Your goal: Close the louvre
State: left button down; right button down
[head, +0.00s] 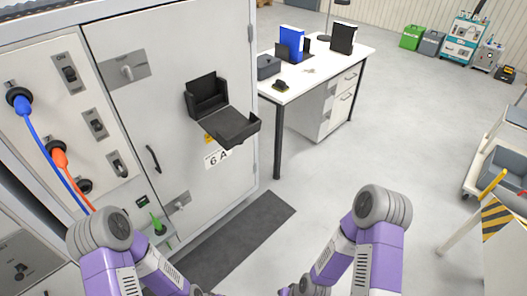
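A black box with a dropped-open flap (229,127) is mounted on the grey cabinet door (135,95), above a label reading "6 A". It is the only hinged part standing open here and may be the louvre; no slats can be made out. The flap sticks out from the door toward the right, and its back part (203,91) stands upright against the door. My two purple arms come in at the bottom, below and apart from the box. Both run down out of the picture, and neither gripper's fingers can be seen.
Left of the door, a panel (45,88) holds sockets with blue and orange cables. A white desk (330,62) with binders stands just right of the cabinet. A dark mat (240,237) lies on the floor. A trolley (492,165) is at far right; the middle floor is clear.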

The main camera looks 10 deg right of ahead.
aim_at(228, 127)
jog(key=z, duration=0.75)
jog(key=i, duration=0.9)
jog(key=u, duration=0.95)
